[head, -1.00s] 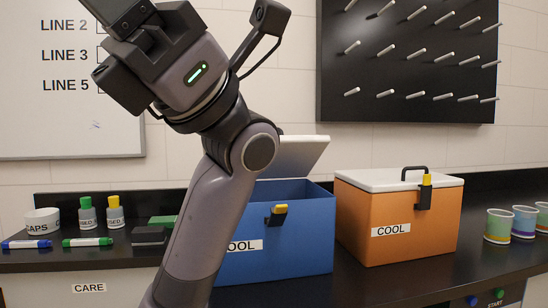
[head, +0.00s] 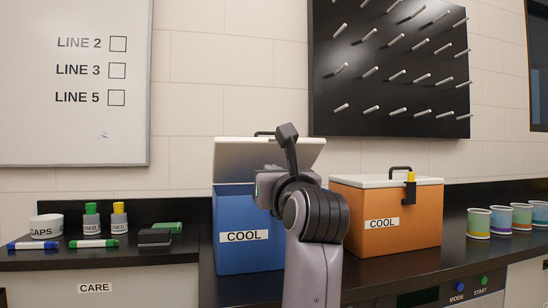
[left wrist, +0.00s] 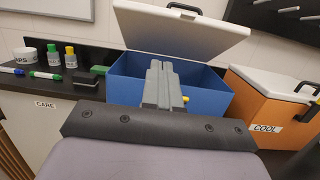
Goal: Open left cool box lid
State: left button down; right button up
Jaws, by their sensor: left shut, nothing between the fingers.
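The left cool box (head: 240,258) is blue with a COOL label and stands left of the orange one. Its white lid (head: 235,155) is raised and tilted back, with a dark handle on top. The lid also stands open in the left wrist view (left wrist: 180,32), above the open blue box (left wrist: 212,92). A yellow-tipped latch is mostly hidden behind my fingers there. My left gripper (left wrist: 163,66) is shut and empty, in front of the blue box's opening. In the head view my left arm covers the box's right part and the fingers are hidden. My right gripper is not in view.
The orange cool box (head: 395,233) is shut, its yellow-tipped latch on the front. Several cups (head: 479,223) stand at the right. Markers, two capped bottles, a CAPS bowl (head: 46,227) and a dark block (head: 154,237) sit at the left. A pegboard (head: 390,75) hangs behind.

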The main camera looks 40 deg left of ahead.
pick_arm(q)
jog(key=p, duration=0.3)
send_near(257, 146)
jog(key=w+a+f, duration=0.2)
jog(key=a, duration=0.1)
jog(key=shift+w+a+r+p, duration=0.25)
jog(key=shift+r+p, duration=0.2)
jog(key=shift+r, duration=0.05)
jog(key=shift+w+a+r+p, duration=0.25)
jog(key=shift+r+p, duration=0.2)
jog(key=shift+r, duration=0.05)
jog(key=shift+w+a+r+p, duration=0.3)
jog(key=shift+r+p, duration=0.15)
jog(key=shift+r, duration=0.1)
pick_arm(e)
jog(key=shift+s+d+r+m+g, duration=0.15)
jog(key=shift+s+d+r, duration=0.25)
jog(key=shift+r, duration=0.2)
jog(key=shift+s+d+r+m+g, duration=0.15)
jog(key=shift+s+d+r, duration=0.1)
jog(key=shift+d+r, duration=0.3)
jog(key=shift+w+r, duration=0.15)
